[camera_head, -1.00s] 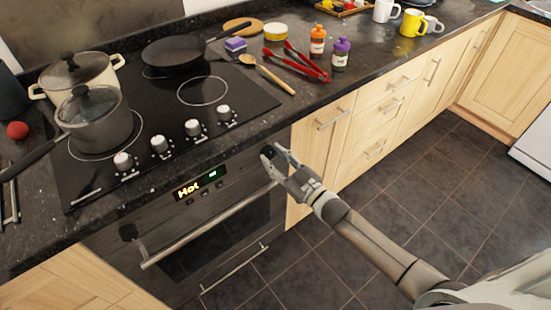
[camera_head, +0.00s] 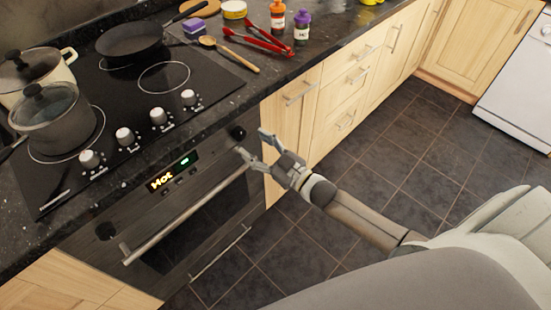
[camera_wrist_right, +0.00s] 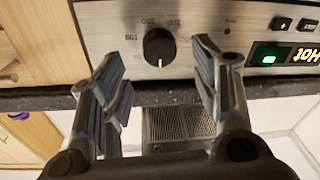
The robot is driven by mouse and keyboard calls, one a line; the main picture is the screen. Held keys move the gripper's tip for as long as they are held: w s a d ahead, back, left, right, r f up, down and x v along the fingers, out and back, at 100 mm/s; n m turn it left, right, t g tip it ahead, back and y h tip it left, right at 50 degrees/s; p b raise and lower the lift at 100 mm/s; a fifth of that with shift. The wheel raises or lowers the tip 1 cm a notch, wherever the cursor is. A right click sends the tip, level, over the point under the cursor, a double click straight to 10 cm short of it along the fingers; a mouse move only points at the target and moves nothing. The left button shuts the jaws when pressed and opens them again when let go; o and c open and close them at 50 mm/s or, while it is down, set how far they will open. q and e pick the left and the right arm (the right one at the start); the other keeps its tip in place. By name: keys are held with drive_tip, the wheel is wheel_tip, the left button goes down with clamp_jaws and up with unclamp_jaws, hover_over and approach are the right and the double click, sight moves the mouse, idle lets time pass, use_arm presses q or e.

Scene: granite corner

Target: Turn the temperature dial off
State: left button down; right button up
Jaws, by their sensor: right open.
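The temperature dial (camera_head: 237,132) is a round black knob at the right end of the oven's control panel. In the right wrist view the dial (camera_wrist_right: 159,47) shows with printed numbers around it and a white mark on its face. My right gripper (camera_head: 252,143) is just in front of the panel, slightly below and right of the dial. Its fingers (camera_wrist_right: 160,72) are spread with nothing between them, and the dial shows beyond the gap, apart from them. My left gripper is not in view.
The oven display (camera_head: 172,171) reads "Hot" in orange. A second black knob (camera_head: 105,230) is at the panel's left end. The oven door handle (camera_head: 185,220) juts out below the panel. Several hob knobs (camera_head: 124,136) sit above on the cooktop. The tiled floor (camera_head: 400,150) is clear.

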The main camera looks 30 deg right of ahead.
drive_tip(key=v, duration=0.8)
drive_tip(key=shift+s+f, duration=0.1)
drive_tip(key=shift+s, duration=0.05)
